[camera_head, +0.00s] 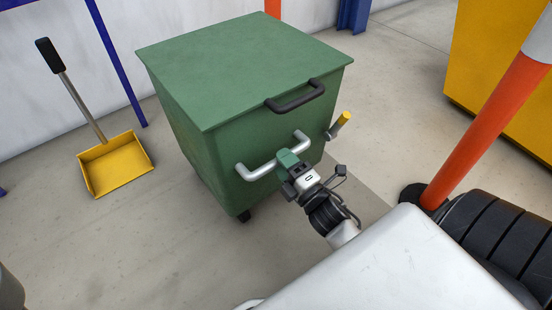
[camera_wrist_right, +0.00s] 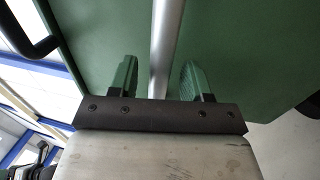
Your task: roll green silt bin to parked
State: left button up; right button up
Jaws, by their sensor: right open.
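The green silt bin (camera_head: 245,70) stands upright on the floor with its lid closed. Its lid has a black handle (camera_head: 295,96), and a silver push bar (camera_head: 257,171) runs across its near side. A small caster (camera_head: 244,215) shows below it. My right gripper (camera_head: 287,158) is at the middle of the silver bar. In the right wrist view the bar (camera_wrist_right: 164,45) passes between the two green fingers of my right gripper (camera_wrist_right: 160,80), with gaps on both sides, so the gripper is open around it. My left gripper is not in view.
A yellow-tipped lever (camera_head: 340,124) is at the bin's right. An orange post (camera_head: 485,125), black rollers (camera_head: 500,235) and a yellow cabinet (camera_head: 500,65) stand to the right. Floor at the left front is clear.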

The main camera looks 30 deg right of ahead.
jog(key=shift+b+x, duration=0.35)
jog(key=shift+x, duration=1.15)
jog(key=shift+c, duration=0.3)
grip_shut()
